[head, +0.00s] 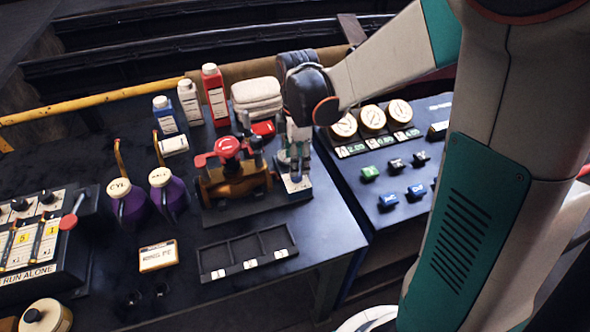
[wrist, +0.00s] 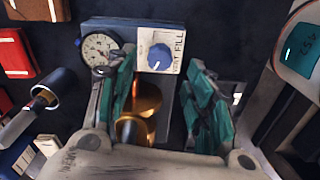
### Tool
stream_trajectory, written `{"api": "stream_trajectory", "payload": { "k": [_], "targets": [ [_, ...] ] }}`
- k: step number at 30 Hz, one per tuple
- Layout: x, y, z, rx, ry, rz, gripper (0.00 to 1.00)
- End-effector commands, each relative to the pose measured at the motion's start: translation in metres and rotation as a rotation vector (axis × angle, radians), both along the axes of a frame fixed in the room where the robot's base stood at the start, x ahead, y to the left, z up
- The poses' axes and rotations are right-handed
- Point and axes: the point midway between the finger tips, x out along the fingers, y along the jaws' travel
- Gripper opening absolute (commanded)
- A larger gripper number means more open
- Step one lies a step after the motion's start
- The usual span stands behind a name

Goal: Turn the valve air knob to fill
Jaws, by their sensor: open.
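The valve air knob (wrist: 159,56) is a blue round knob on a white plate (wrist: 146,36) lettered FILL and VENT, seen in the wrist view. Its exact pointing is too small to tell. The plate sits beside a dial gauge (wrist: 98,46). My gripper (wrist: 160,72) is open, its teal fingers on either side of the view with the knob between and beyond them, and nothing is held. In the head view, my gripper (head: 295,158) hangs over the right end of the valve stand, and the small plate (head: 296,184) shows just below it; the knob is mostly hidden there.
A brass valve with a red handwheel (head: 228,147) stands left of my gripper. An empty black three-part tray (head: 247,252) lies in front. A gauge panel with buttons (head: 388,165) is to the right.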

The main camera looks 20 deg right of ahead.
Motion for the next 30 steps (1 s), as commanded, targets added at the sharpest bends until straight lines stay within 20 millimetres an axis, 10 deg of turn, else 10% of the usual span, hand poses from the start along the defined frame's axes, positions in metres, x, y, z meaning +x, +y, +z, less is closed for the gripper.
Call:
{"api": "stream_trajectory", "payload": {
  "k": [9,21,27,30],
  "targets": [
    [0.000,0.000,-0.045,0.000,0.000,-0.001,0.48],
    [0.000,0.000,-0.050,0.000,0.000,-0.001,0.48],
    [0.000,0.000,-0.050,0.000,0.000,-0.001,0.05],
    [0.000,0.000,-0.050,0.000,0.000,-0.001,0.03]
  ]
}}
